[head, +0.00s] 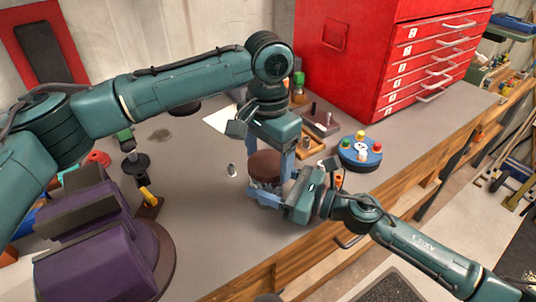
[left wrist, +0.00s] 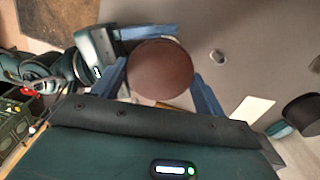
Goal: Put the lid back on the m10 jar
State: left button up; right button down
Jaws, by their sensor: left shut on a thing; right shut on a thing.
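The brown round lid (head: 265,164) is between the fingers of my left gripper (head: 269,166), which reaches down from above and is shut on it. In the left wrist view the lid (left wrist: 160,68) shows flat-topped between both blue fingers (left wrist: 160,72). My right gripper (head: 264,194) comes in from the right, low over the bench, and is shut around the jar directly below the lid. The jar is almost wholly hidden by the lid and fingers. Whether the lid touches the jar's rim or is seated on it I cannot tell.
A small metal piece (head: 231,170) lies on the grey bench left of the jar. A blue round holder (head: 360,154) with coloured knobs stands to the right. The red drawer cabinet (head: 385,65) is behind. The bench's wooden front edge is close below the jar.

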pick_arm(q)
jog(key=m, duration=0.6)
jog(key=o, duration=1.2)
jog(key=shift+c, duration=0.2)
notch_tip(320, 180, up, 12)
pick_arm(e)
jog(key=shift+c, duration=1.4)
grip_release()
